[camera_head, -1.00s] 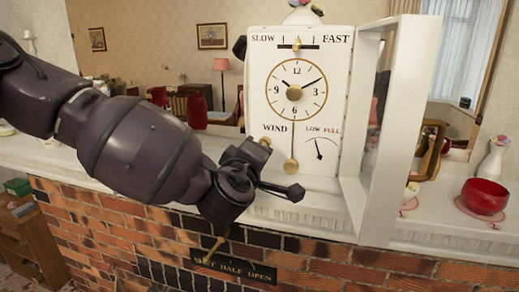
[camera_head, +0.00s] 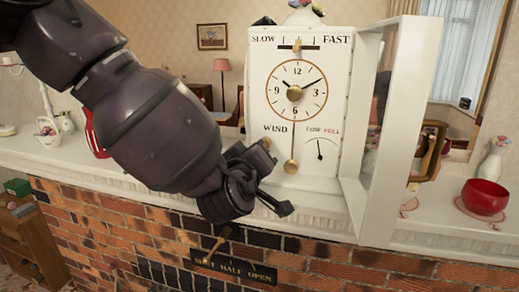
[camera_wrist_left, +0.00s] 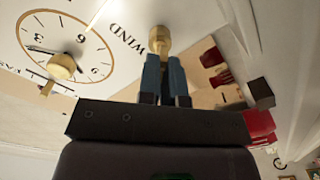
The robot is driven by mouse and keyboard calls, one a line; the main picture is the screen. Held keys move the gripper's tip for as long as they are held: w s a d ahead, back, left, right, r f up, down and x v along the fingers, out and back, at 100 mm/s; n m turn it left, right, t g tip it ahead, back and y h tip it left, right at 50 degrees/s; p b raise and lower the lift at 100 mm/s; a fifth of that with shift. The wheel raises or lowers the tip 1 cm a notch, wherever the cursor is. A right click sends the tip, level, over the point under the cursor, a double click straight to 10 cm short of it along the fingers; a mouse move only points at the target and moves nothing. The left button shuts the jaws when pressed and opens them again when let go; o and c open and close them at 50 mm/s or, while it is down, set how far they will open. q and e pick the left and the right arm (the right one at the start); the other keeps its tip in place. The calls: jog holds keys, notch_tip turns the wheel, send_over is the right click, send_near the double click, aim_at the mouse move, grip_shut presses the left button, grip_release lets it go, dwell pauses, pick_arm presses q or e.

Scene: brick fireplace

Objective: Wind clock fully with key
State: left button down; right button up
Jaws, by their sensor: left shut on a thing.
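The white clock (camera_head: 262,95) stands on the mantel with its glass door (camera_head: 408,110) swung open to the right. Its dial (camera_head: 296,92), WIND label and LOW/FULL gauge (camera_head: 320,150) face me. The gauge needle stands nearly upright. My left gripper (camera_head: 266,150) is at the clock's lower left, just below WIND. In the left wrist view its blue-grey fingers (camera_wrist_left: 165,82) are shut on a brass key (camera_wrist_left: 159,40). The key's far end is near the clock face beside WIND. I cannot tell whether it sits in the winding hole. My right gripper is not in view.
A thin brass pendulum (camera_head: 292,150) hangs below the dial, close to the gripper. A red bowl (camera_head: 485,197) and white vase (camera_head: 493,160) stand on the mantel (camera_head: 440,240) at right. A brass lever (camera_head: 216,243) projects from the brickwork below the gripper.

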pick_arm(q)
jog(key=shift+d+r+m, duration=0.1)
jog(key=shift+r+m, duration=0.05)
jog(key=shift+m, duration=0.65)
jog(key=shift+w+m, duration=0.1)
jog(key=shift+m, duration=1.1)
jog(key=c, duration=1.5)
grip_release()
jog(key=shift+c, duration=0.2)
jog(key=o, duration=0.3)
jog(key=shift+w+f, duration=0.15)
jog(key=shift+f, duration=0.05)
jog(key=o, duration=0.3)
jog(key=shift+o, duration=1)
